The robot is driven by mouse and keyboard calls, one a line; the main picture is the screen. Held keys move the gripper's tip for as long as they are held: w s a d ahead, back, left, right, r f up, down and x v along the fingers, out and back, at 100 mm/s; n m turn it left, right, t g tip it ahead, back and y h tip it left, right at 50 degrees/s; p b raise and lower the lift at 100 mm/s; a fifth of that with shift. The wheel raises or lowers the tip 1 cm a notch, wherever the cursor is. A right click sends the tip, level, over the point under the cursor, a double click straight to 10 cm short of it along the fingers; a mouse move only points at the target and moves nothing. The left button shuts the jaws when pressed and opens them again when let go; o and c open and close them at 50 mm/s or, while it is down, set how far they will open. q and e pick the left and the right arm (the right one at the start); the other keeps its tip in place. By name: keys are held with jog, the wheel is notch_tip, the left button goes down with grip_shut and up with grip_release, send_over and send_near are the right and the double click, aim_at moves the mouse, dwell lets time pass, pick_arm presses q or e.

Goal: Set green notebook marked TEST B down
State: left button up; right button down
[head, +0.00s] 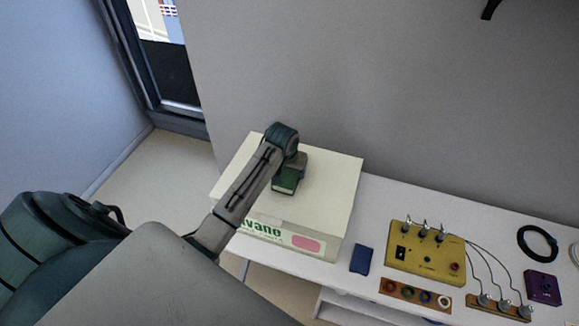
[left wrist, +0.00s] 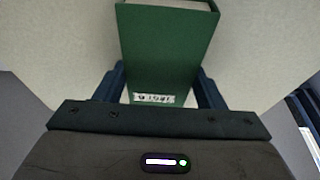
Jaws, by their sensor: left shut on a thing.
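The green notebook (left wrist: 165,50) fills the upper middle of the left wrist view, with a white label near its lower end; the label's lettering is too small to read surely. My left gripper (left wrist: 163,88) is shut on the notebook, one dark finger on each side. In the head view the green notebook (head: 286,181) shows just below my left gripper (head: 288,168), over the top of a large cream box (head: 335,185). Whether the notebook touches the box top cannot be told. My right gripper is not in view.
The box stands on a white table (head: 400,208). To its right are a blue block (head: 361,260), a yellow device (head: 425,255) with wires, a wooden strip of coloured rings (head: 415,293), a purple box (head: 543,287) and a black cable coil (head: 537,243). The box top's right part is clear.

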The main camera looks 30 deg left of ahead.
pick_arm(q)
jog(key=shift+d, duration=0.1)
jog(key=o, duration=1.1)
jog(key=shift+f, duration=0.1)
jog(key=shift+c, duration=0.2)
jog(key=b+v, duration=0.4)
jog(key=v, duration=0.8)
jog(key=shift+s, duration=0.2)
